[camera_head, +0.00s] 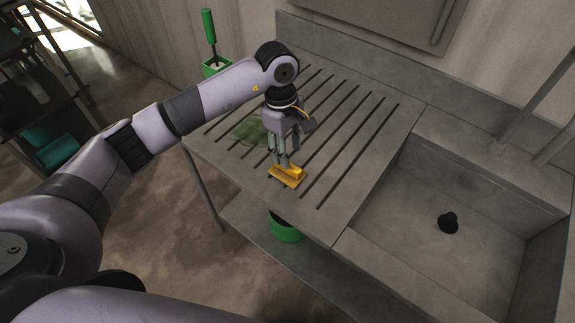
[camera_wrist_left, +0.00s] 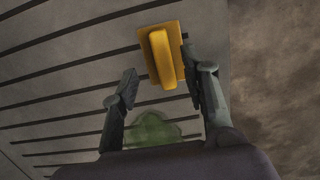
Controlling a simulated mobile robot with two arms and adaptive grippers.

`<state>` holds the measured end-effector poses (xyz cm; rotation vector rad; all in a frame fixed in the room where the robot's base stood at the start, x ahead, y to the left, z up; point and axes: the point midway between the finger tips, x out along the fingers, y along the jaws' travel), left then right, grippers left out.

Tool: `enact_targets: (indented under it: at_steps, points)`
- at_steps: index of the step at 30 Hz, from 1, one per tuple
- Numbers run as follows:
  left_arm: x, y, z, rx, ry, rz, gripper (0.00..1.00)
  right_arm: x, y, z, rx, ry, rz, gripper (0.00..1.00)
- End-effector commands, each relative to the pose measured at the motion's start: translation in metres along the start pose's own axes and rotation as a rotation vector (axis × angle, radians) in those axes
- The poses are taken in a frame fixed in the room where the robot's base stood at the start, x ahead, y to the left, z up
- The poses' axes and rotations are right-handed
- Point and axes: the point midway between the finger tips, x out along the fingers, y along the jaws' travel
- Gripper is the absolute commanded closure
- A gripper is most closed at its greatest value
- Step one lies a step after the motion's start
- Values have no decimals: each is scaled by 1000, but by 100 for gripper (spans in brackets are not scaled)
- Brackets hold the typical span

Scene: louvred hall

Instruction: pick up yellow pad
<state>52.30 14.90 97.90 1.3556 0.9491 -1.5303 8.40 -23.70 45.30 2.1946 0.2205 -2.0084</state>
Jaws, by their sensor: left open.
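The yellow pad (camera_head: 283,178) is a flat yellow-orange plate with a raised block-like grip on top. It lies on the slotted grey drainboard near its front edge. It also shows in the left wrist view (camera_wrist_left: 160,58), beyond the fingertips. My left gripper (camera_head: 287,163) points down at the pad, with its fingers open and apart. In the left wrist view my left gripper (camera_wrist_left: 158,82) has one finger on each side of the view, the right fingertip close to the pad's edge. I cannot tell whether it touches. My right gripper is not in view.
The drainboard (camera_head: 375,125) has a green translucent patch (camera_head: 249,132) left of my gripper. A sink (camera_head: 440,195) with a dark drain is on the right. A green brush in a holder (camera_head: 217,68) stands at the back left. A green bucket (camera_head: 287,229) sits below the board.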

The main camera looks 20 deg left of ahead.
Motion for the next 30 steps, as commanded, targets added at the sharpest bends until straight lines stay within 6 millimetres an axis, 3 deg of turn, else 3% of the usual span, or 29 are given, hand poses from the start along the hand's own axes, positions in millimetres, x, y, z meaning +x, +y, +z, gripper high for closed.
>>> enact_targets:
  at_steps: [5, 9, 15, 22, 30]
  points:
    - [10, -2, -1, -2, -1, -4, 58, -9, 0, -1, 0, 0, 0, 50]
    - [30, -5, -5, -3, -1, -6, 58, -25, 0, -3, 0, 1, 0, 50]
    - [53, -4, -6, -1, 0, -1, 58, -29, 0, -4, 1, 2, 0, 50]
    - [55, -4, -6, 0, 1, 1, 58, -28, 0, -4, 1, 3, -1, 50]
    - [55, -4, -6, -1, 1, 0, 76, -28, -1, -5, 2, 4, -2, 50]
